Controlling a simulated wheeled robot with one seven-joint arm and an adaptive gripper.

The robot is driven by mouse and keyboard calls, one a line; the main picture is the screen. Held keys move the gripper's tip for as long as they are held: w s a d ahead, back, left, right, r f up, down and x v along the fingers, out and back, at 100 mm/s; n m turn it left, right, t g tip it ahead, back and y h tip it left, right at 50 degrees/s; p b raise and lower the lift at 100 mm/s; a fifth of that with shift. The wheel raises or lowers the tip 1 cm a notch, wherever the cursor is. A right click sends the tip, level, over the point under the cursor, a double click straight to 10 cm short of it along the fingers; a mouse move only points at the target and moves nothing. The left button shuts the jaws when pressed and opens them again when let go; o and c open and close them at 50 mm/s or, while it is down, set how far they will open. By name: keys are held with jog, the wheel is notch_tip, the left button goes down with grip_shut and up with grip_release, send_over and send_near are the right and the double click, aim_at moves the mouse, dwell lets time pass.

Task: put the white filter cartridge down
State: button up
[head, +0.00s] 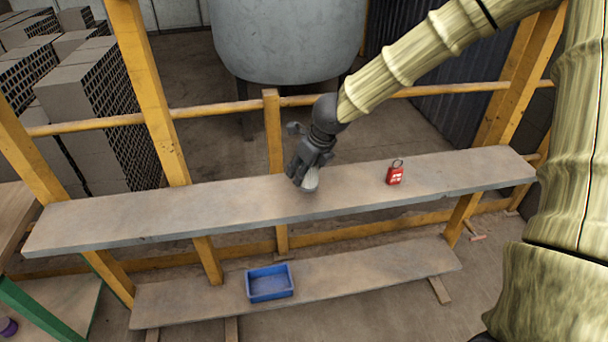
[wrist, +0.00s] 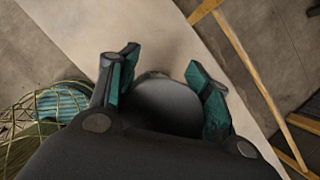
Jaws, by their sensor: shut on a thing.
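My gripper (head: 306,176) is shut on the white filter cartridge (head: 311,182), at the middle of the upper shelf board. Only the cartridge's lower pale part shows below the fingers in the head view. In the wrist view, the cartridge's round grey end (wrist: 167,103) sits between the green-padded fingers (wrist: 165,100). The cartridge is at or just above the grey upper shelf (head: 230,203); I cannot tell whether it touches the board.
A red padlock (head: 395,174) stands on the upper shelf to the right. A blue bin (head: 269,283) sits on the lower shelf (head: 370,278). Yellow posts (head: 150,90) and rails frame the shelves. A grey tank (head: 287,40) stands behind. The upper shelf's left part is clear.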

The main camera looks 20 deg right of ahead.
jog(key=shift+w+d, duration=0.1)
jog(key=shift+w, duration=0.1)
jog(key=shift+w+f, duration=0.15)
jog(key=shift+f, duration=0.05)
notch_tip(320, 180, down, 3)
jog(key=shift+w+f, duration=0.1)
jog(key=shift+f, duration=0.05)
jog(key=shift+d, duration=0.1)
jog(key=o, duration=1.1)
jog(key=shift+f, duration=0.1)
jog(key=shift+c, duration=0.2)
